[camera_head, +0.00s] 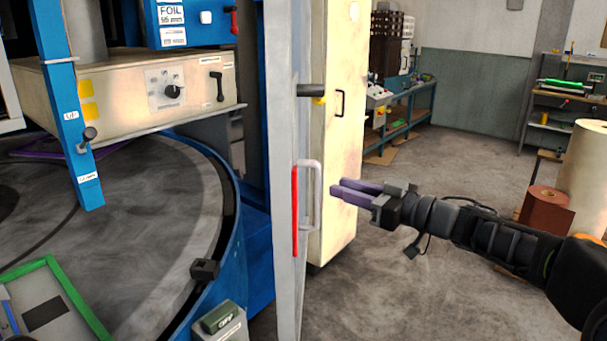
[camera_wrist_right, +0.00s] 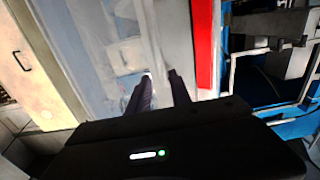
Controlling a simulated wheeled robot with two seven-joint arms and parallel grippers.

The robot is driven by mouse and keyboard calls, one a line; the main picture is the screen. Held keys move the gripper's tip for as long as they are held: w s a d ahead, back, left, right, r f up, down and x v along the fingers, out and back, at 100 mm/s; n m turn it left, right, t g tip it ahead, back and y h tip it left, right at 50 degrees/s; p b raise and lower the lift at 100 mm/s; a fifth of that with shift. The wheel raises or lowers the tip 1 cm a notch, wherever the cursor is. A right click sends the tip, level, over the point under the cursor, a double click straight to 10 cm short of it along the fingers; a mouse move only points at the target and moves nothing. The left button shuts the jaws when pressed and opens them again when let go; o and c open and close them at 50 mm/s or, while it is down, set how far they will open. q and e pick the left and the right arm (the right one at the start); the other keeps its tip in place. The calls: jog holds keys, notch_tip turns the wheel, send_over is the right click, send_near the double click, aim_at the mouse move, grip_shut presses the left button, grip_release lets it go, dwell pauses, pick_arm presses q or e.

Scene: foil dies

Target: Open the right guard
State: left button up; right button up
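The right guard (camera_head: 283,130) is a tall, pale grey framed panel seen nearly edge-on in the head view, beside the round machine table. A red strip (camera_head: 295,212) and a light grey bar handle (camera_head: 316,185) are on its edge. In the wrist view the guard's clear pane and frame (camera_wrist_right: 175,35) fill the middle, with the red strip (camera_wrist_right: 204,45) to the right. My right gripper (camera_head: 333,192) has purple fingers, parted and empty, pointing at the handle from the right, with a small gap in the picture. The handle is not clearly visible in the wrist view. My left gripper is out of view.
The machine's round grey table (camera_head: 150,235) lies left of the guard. A cream cabinet (camera_head: 338,110) stands behind the guard. A brown roll (camera_head: 546,208) and a cream drum (camera_head: 588,175) are at the right. The floor (camera_head: 450,160) behind my right arm is clear.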

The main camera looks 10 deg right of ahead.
jog(key=p+x, duration=0.1)
jog(key=x, duration=0.6)
jog(key=shift+w+a, duration=0.15)
jog(key=shift+a, duration=0.05)
dwell(0.3)
jog(key=shift+r, duration=0.1)
jog(key=shift+c, duration=0.6)
grip_shut()
dwell(0.6)
